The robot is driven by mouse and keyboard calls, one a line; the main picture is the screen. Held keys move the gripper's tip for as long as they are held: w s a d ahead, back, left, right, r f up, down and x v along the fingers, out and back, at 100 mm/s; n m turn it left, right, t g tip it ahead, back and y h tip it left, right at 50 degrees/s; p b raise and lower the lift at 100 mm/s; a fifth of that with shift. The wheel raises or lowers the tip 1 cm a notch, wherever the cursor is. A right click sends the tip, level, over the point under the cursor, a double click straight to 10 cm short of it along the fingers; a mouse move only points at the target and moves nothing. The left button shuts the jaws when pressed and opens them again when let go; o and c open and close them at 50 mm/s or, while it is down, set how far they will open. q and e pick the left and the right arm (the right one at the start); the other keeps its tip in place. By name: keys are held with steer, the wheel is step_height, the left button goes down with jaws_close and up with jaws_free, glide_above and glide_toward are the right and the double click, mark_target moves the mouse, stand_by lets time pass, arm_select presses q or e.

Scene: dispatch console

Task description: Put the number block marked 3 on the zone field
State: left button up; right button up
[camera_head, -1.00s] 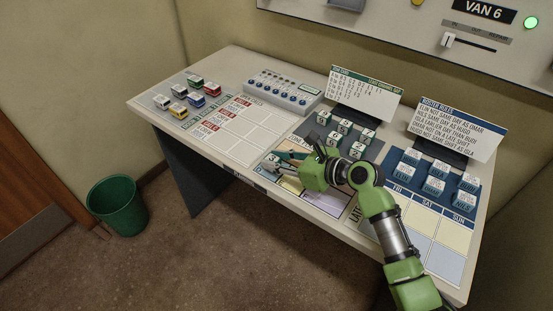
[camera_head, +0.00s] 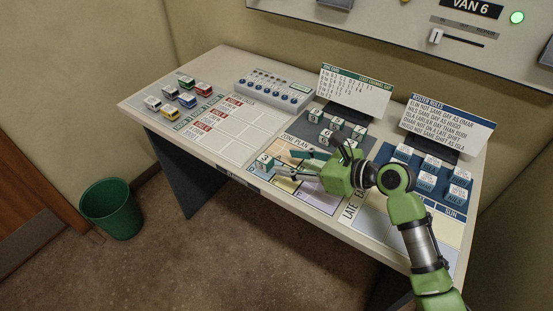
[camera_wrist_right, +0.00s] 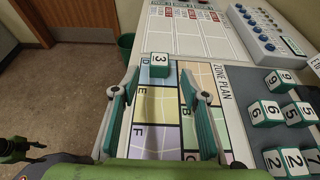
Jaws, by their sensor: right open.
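The number block marked 3 (camera_head: 264,162) is a small white-topped block with teal sides. It sits upright at the left end of the zone plan, on the pale blue field by the letter D. It also shows in the right wrist view (camera_wrist_right: 159,65). The zone plan (camera_head: 318,196) has pale coloured fields with letters. My right gripper (camera_head: 284,161) is open and empty, low over the plan. In the right wrist view its fingertips (camera_wrist_right: 152,82) are spread just short of the block, with a visible gap to it. My left gripper does not show.
Several other number blocks (camera_head: 337,124) stand on a dark mat behind the plan. Name blocks (camera_head: 428,170) stand to the right. Toy vans (camera_head: 187,100), a button box (camera_head: 273,92) and two propped cards (camera_head: 354,90) are also on the desk.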

steer(key=shift+v, duration=2.1)
